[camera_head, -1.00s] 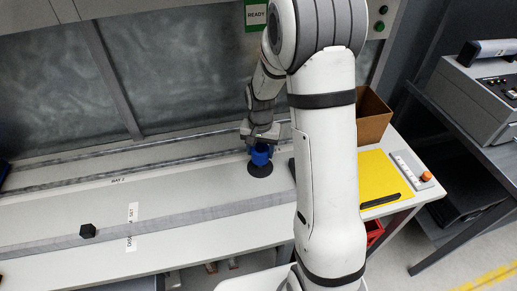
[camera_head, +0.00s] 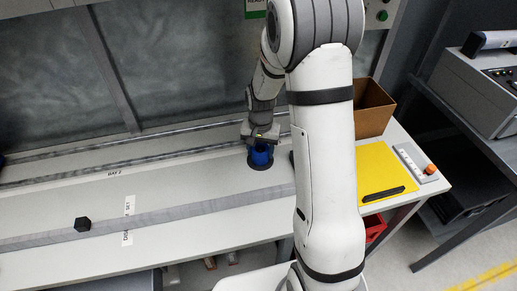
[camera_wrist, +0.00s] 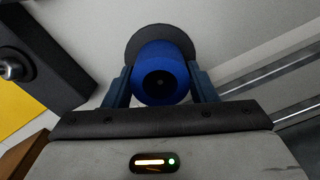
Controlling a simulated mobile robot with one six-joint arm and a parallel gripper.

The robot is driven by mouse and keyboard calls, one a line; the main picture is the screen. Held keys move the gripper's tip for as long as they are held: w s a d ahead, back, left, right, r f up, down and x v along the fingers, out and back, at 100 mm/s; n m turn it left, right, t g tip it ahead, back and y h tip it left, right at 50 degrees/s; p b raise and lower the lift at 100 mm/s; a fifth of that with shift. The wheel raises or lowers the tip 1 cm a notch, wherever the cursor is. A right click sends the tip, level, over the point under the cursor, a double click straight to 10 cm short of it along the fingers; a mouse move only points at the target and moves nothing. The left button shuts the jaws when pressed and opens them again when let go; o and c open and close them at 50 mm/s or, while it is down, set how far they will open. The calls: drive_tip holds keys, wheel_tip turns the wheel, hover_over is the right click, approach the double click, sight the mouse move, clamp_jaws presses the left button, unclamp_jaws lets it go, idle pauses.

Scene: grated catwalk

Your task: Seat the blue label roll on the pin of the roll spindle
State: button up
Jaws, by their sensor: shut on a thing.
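The blue label roll (camera_head: 260,157) is between the fingers of my gripper (camera_head: 261,143), which is shut on it. In the wrist view the roll (camera_wrist: 161,80) faces the camera with its dark central hole showing, a finger on each side.
A small black cube (camera_head: 83,224) lies on the bench at left. To the right are a yellow mat (camera_head: 382,165), an open brown box (camera_head: 372,110) and a white strip with an orange knob (camera_head: 414,160). A dark block with a metal knob (camera_wrist: 35,65) shows in the wrist view.

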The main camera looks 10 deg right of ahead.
idle(0.3)
drive_tip(key=o, duration=1.5)
drive_tip(key=shift+c, duration=0.2)
drive_tip(key=shift+r, duration=0.1)
drive_tip(key=shift+r+p, duration=2.65)
drive_tip(key=shift+r, duration=1.25)
